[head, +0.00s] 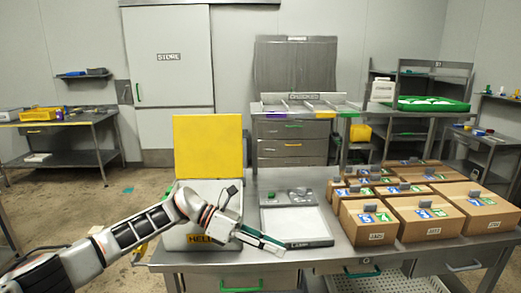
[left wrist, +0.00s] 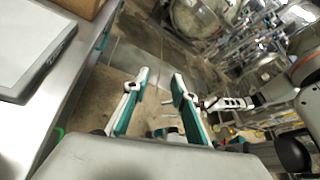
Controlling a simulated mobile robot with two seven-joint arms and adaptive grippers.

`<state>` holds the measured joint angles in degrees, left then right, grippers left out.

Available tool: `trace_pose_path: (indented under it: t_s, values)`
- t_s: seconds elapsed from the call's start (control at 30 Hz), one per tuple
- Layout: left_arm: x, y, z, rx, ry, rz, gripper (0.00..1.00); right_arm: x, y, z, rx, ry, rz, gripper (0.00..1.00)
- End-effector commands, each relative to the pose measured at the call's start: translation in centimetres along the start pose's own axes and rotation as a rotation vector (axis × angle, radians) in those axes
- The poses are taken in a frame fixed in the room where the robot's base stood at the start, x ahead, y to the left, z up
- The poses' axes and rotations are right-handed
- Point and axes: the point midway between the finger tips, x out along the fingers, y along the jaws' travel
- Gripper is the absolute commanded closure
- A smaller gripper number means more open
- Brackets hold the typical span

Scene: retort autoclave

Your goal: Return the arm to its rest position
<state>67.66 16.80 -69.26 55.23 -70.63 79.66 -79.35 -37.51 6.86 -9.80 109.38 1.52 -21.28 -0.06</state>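My left arm reaches in from the lower left in the head view. Its left gripper (head: 272,243) hangs over the front of the steel table (head: 300,257), near the lower edge of the lamp panel (head: 297,224). In the left wrist view the left gripper (left wrist: 160,82) has its two teal-and-grey fingers apart, with nothing between them but floor beyond. Another of my arms, white and black, shows at the right of the left wrist view; its gripper is too small and cluttered to read. No right arm shows in the head view.
A white box with a raised yellow lid (head: 208,146) stands just behind my left wrist. Several cardboard cartons (head: 427,222) fill the table's right side. In the left wrist view, the table edge (left wrist: 75,75) runs along the left, with open floor beside it and steel vessels (left wrist: 200,18) beyond.

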Motion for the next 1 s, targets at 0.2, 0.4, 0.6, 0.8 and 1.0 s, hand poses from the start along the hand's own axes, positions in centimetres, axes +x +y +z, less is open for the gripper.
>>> trace_pose_path:
  t_s: [0.2,0.4,0.6,0.8,1.0]
  values:
    - [6.5,-2.5,-1.2,-0.297,-0.33,-0.085,0.74,0.0,0.0,0.0,0.0,0.0,0.0,0.6]
    - [8.0,-3.0,-2.3,-0.636,-0.631,-0.131,0.74,0.0,0.0,0.0,0.0,0.0,-0.001,0.6]
    - [6.7,-2.0,-5.8,-1.019,-0.923,-0.157,0.74,0.0,-0.1,0.0,0.0,0.0,-0.001,0.6]
    - [3.9,-0.5,-12.7,-1.428,-1.207,-0.164,0.74,0.0,-0.1,-0.1,0.0,0.001,-0.001,0.6]
    - [0.6,-0.4,-23.1,-1.838,-1.488,-0.144,0.74,0.0,-0.1,-0.1,0.0,0.001,-0.001,0.6]
